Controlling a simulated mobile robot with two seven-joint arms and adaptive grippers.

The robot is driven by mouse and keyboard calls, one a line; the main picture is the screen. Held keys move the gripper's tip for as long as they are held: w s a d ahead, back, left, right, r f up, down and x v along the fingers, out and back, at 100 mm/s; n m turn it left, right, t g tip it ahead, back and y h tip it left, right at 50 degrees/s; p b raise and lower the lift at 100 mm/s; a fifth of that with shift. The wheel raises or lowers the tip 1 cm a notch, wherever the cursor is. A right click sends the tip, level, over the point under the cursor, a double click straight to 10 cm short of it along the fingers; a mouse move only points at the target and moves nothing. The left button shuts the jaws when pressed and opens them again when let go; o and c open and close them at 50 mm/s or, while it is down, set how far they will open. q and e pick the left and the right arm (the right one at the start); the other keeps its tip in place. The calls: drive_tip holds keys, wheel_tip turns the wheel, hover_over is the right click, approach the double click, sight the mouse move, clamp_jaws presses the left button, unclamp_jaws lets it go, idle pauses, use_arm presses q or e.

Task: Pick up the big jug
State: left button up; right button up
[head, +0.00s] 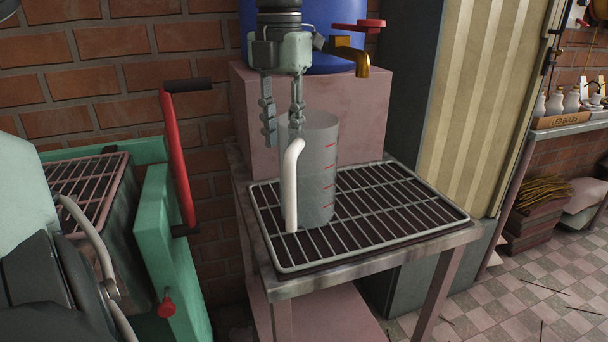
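The big jug (319,175) is a clear, see-through measuring jug with red marks and a white handle (291,185) facing the front left. It stands upright on a wire rack (400,216) on a small metal table. My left gripper (283,115) comes down from above at the jug's upper left. Its two fingers are spread apart and point down, one left of the jug and the other at the rim near the top of the handle. Nothing is held between them. I cannot tell whether the right finger touches the rim. My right gripper is not in view.
A blue barrel (330,35) with a brass tap (358,58) and red lever stands on a pink block (255,120) behind the jug. A green machine with a red lever (178,160) stands at left. The rack's right side is clear. A striped door (490,90) is at right.

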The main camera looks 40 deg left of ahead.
sight(282, 154)
use_arm(q)
drive_tip(key=shift+s+d+f, duration=0.1)
drive_tip(key=shift+s+f, duration=0.05)
drive_tip(key=shift+f, duration=1.8)
clamp_jaws()
